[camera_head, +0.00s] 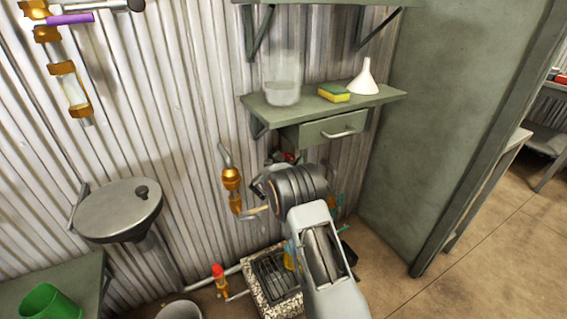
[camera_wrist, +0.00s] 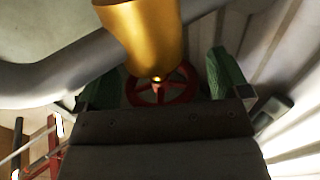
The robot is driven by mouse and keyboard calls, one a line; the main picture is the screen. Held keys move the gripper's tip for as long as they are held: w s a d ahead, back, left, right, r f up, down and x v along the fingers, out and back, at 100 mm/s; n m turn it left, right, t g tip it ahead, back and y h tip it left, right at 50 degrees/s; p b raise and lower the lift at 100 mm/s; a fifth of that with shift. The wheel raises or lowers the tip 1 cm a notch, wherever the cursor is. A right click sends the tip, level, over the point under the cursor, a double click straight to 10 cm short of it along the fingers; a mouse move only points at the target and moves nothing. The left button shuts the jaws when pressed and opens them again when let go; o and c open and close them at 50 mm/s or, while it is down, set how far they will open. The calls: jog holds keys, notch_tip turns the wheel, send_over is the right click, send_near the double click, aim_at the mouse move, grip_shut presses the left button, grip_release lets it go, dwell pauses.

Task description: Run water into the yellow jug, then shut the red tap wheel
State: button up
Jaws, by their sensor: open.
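The red tap wheel (camera_wrist: 170,88) shows in the wrist view, low behind a brass tap body (camera_wrist: 145,30). My gripper (camera_wrist: 162,82) is open, with one green fingertip on each side of the wheel; I cannot tell whether either touches it. In the head view my arm covers most of the gripper, and only a bit of red (camera_head: 289,157) shows above it. A small yellow part, probably the yellow jug (camera_head: 288,259), shows beside my arm over the floor grate; the rest is hidden. I see no running water.
A brass pipe fitting (camera_head: 232,180) is on the corrugated wall left of my arm. Above is a green shelf (camera_head: 375,97) with a glass jar, sponge and funnel. A round metal basin (camera_head: 115,208) and a low red-topped valve (camera_head: 218,271) are at left. Floor at right is clear.

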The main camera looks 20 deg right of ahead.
jog(key=p+v, duration=0.1)
jog(key=v, duration=1.2)
jog(key=shift+s+a+p, duration=0.2)
jog(key=shift+a+p, duration=0.1)
jog(key=shift+p, duration=0.05)
jog(key=shift+r, duration=0.1)
jog(key=s+a+r+n+t+y+p, duration=0.1)
jog(key=s+a+r+n+y+p, duration=0.15)
jog(key=r+y+p, duration=0.55)
jog(key=s+a+r+n+y+p, duration=0.2)
jog(key=a+r+n+y+p, duration=0.15)
jog(key=r, duration=0.85)
jog(key=s+r+n+g+p, duration=0.1)
jog(key=s+r+g+p, duration=0.1)
jog(key=s, duration=0.7)
jog(key=s+d+r+n+g+y+p, duration=0.1)
jog(key=s+r+g+p, duration=0.2)
jog(key=s, duration=0.5)
jog(key=s+d+r+n+g+y+p, duration=0.1)
jog(key=s+r+g+p, duration=0.2)
jog(key=s, duration=0.6)
jog(key=shift+s+r+n+g+p, duration=0.2)
jog(key=shift+s+n+g+p, duration=0.1)
jog(key=shift+g+p, duration=0.4)
jog(key=shift+c, duration=0.4)
